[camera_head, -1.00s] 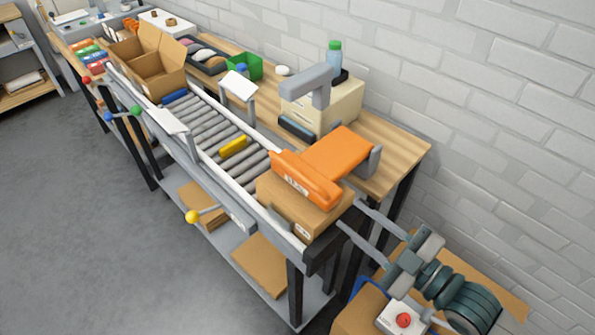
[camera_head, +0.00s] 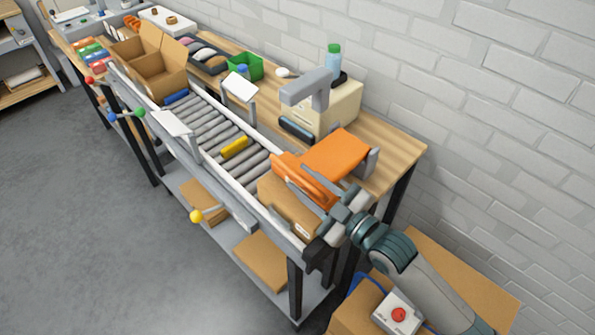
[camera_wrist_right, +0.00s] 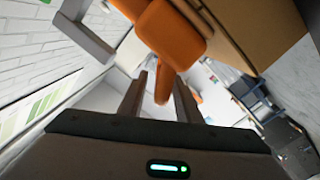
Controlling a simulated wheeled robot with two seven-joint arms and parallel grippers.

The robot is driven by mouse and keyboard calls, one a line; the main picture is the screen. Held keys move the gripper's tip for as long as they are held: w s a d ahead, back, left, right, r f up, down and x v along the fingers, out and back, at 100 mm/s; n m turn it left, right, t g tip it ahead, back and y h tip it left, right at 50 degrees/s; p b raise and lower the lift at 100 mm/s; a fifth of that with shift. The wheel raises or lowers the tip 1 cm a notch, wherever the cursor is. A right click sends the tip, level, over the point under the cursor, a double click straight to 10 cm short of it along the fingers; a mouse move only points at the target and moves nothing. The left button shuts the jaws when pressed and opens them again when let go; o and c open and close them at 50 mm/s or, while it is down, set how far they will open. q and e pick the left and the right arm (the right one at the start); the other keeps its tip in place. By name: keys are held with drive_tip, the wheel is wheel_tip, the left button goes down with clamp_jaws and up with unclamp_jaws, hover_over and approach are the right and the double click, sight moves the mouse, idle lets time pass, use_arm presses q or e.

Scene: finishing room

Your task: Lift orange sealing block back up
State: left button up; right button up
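The orange sealing block (camera_head: 338,153) sits low over a closed cardboard box (camera_head: 285,207) at the near end of the roller conveyor. Its front part, with a handle, points toward the near side. My right gripper (camera_head: 308,184) is at this front part, its two fingers open and pointing at the block. In the right wrist view, the orange block (camera_wrist_right: 172,32) fills the top middle, and its narrow handle reaches down between the spread fingers (camera_wrist_right: 160,92), with small gaps at the sides. My left gripper is not in view.
The roller conveyor (camera_head: 210,132) runs to an open cardboard box (camera_head: 150,68). A grey post arm (camera_head: 312,88) and a beige cabinet (camera_head: 335,108) stand behind. A box with a red button (camera_head: 398,315) is at the lower right. The brick wall bounds the back.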

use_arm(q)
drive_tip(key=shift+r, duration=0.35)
use_arm(e)
drive_tip(key=shift+x, duration=1.25)
clamp_jaws()
